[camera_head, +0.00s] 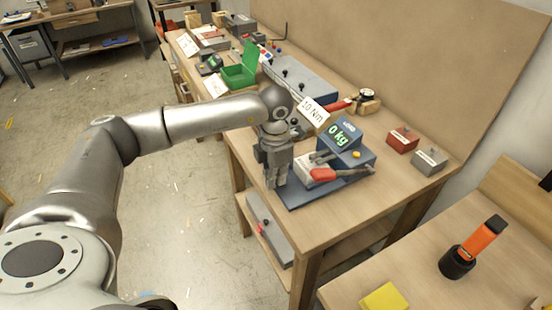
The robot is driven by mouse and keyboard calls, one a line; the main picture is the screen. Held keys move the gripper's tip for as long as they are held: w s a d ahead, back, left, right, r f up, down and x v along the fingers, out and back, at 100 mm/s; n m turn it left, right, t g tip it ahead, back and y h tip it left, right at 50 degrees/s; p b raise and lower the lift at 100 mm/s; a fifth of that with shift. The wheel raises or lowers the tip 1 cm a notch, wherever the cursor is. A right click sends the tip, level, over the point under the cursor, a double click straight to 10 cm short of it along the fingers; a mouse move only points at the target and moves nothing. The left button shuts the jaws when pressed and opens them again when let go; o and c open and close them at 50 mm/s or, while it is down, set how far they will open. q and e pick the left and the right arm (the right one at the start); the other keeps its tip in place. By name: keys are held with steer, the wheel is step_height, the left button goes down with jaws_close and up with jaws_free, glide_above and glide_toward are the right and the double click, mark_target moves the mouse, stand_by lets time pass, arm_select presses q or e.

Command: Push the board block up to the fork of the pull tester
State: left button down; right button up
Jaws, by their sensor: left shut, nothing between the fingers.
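The pull tester (352,158) is a blue device on the wooden bench, with a green "0 kg" display and a flat blue base. On its base, just right of my gripper, is a pale block (306,175) with a red part (323,175) at its front; this may be the board block. I cannot make out the fork clearly; grey metal parts show between the block and the display. My left gripper (275,184) is shut and empty, pointing down over the left end of the base. I cannot tell if it touches the block. My right gripper is not in view.
A "10 Nm" sign (313,112) stands behind the gripper. A red box (402,140) and a grey box (430,160) sit to the right. A green open case (240,72) and other devices fill the bench's far end. The bench's front right corner is clear.

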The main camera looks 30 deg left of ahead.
mark_target(301, 165)
arm_select(q)
steer(key=shift+w+d+f+p, duration=0.1)
steer(key=shift+w+d+p, duration=0.2)
steer(key=shift+w+d, duration=0.25)
steer(key=shift+w+d+f+p, duration=0.1)
steer(key=shift+w+d+p, duration=0.2)
steer(key=shift+w, duration=0.3)
steer(key=shift+w+d+f, duration=0.1)
steer(key=shift+w+d, duration=0.15)
steer(key=shift+w, duration=0.3)
steer(key=shift+s, duration=0.1)
steer(key=w+d+b, duration=0.1)
steer(key=w+b, duration=0.1)
steer(key=w, duration=0.1)
steer(key=shift+d, duration=0.4)
steer(key=shift+w+d, duration=0.1)
steer(key=shift+w, duration=0.05)
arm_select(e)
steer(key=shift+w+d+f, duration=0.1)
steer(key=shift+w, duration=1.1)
